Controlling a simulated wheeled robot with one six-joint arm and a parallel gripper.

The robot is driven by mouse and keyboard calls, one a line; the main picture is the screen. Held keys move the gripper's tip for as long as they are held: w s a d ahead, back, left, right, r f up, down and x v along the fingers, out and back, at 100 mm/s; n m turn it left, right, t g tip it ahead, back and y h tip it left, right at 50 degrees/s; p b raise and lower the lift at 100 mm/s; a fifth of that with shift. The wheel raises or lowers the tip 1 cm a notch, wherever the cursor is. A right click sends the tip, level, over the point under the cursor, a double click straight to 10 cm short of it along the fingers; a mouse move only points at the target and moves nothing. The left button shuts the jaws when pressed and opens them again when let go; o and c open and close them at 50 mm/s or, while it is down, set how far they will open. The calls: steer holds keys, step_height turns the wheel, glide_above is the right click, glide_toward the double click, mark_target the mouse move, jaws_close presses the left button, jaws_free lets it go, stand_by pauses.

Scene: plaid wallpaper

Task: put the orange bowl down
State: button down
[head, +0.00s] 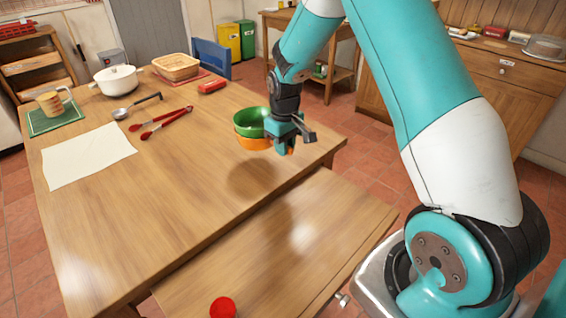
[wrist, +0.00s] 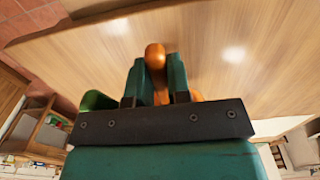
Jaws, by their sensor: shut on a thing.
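The orange bowl (head: 254,143) is in the air above the right part of the wooden table, with its shadow on the tabletop below. A green bowl (head: 251,121) sits nested in it. My gripper (head: 288,142) is at the bowl's right side, shut on an orange part that sticks out there. In the wrist view the fingers (wrist: 156,75) close on this orange part (wrist: 155,55) of the orange bowl, and a bit of the green bowl (wrist: 96,100) shows at the left. Most of the orange bowl is hidden there by my gripper.
The table (head: 180,215) is clear below the bowls and in front. Red tongs (head: 165,122), a ladle (head: 135,105), a cloth (head: 86,155), a white pot (head: 117,80), a basket (head: 176,67) and a mug (head: 52,102) stand farther left. A red object (head: 223,307) is at the near edge.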

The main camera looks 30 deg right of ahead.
steer(key=shift+f, duration=3.05)
steer(key=shift+f, duration=0.15)
steer(key=c, duration=1.1)
jaws_free()
